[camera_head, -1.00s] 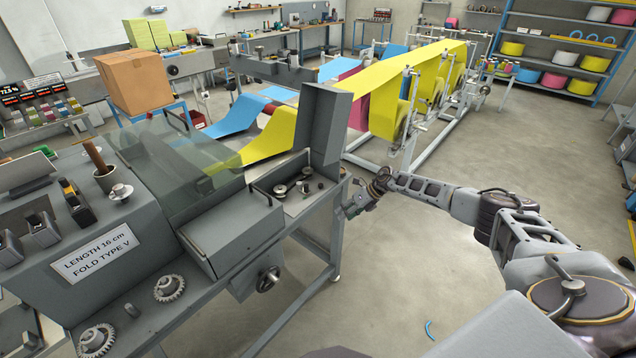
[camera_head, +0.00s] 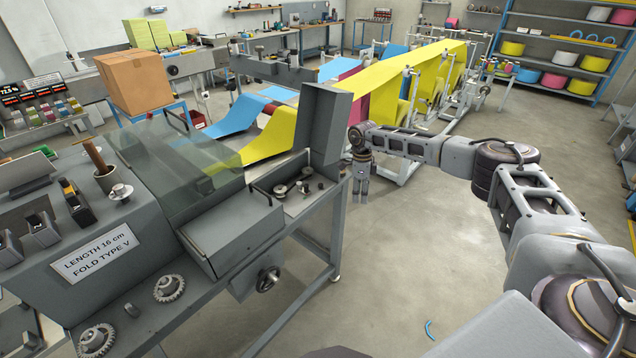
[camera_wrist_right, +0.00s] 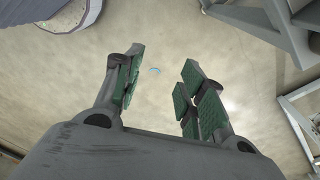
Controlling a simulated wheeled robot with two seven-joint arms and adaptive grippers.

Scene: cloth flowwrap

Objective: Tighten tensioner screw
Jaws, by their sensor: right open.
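My right gripper (camera_head: 360,195) hangs pointing down in the head view, just right of the machine's open side compartment. Its jaws are open and empty. The grey machine's open compartment (camera_head: 290,190) holds small knobs or rollers (camera_head: 281,189); I cannot tell which part is the tensioner screw. A raised grey lid (camera_head: 322,128) stands behind this compartment. My left gripper is out of view.
A grey box-shaped cover (camera_head: 232,225) and a handwheel (camera_head: 268,279) sit on the machine's near side. Yellow cloth (camera_head: 270,138) runs into the machine from the roll stand (camera_head: 412,165). Open floor lies to the right, with a small blue strip (camera_head: 429,330) on it.

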